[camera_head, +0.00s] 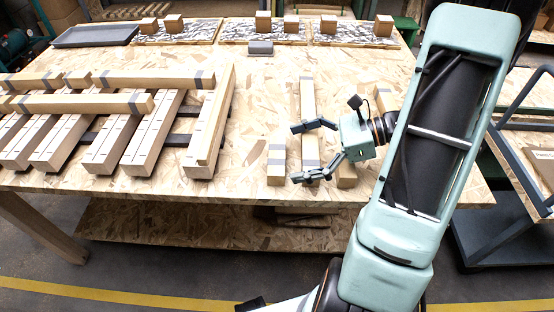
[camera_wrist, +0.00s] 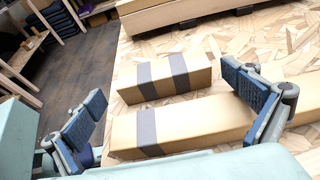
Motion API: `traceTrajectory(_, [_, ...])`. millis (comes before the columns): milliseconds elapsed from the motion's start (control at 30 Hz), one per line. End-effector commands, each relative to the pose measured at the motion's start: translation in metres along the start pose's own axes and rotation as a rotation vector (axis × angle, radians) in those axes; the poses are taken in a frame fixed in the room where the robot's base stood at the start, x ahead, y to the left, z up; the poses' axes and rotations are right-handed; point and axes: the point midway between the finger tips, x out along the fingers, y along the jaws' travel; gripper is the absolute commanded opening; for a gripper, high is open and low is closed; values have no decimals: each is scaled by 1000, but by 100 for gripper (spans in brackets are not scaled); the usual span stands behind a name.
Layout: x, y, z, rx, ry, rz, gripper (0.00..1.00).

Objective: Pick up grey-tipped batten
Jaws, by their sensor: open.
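A long pale wooden batten (camera_head: 308,115) with a grey band near each end lies on the table, running away from the near edge. In the wrist view the long batten (camera_wrist: 195,122) shows a grey band near its left end. My gripper (camera_head: 303,152) is open, with its fingers over this batten's near part; I cannot tell their exact height. In the wrist view my open gripper (camera_wrist: 165,88) has the batten's end below and between its fingers, and the right finger hides part of it. Nothing is held.
A short block (camera_head: 277,165) with two grey bands lies left of the batten; it also shows in the wrist view (camera_wrist: 165,80). Another piece (camera_head: 346,175) lies partly behind my gripper. Grey-tipped battens (camera_head: 150,79) rest across a wooden rack at left. A small grey block (camera_head: 260,47) stands behind.

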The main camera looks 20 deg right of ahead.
Motion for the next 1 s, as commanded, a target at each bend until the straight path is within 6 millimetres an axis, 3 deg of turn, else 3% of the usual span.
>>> traceTrajectory(233, [38, -1, 3, -1, -1, 3, 100])
traceTrajectory(500, [42, -2, 4, -1, 0, 1, 100])
traceTrajectory(800, [42, -2, 4, -1, 0, 1, 67])
traceTrajectory(1000, [42, -2, 4, -1, 0, 1, 65])
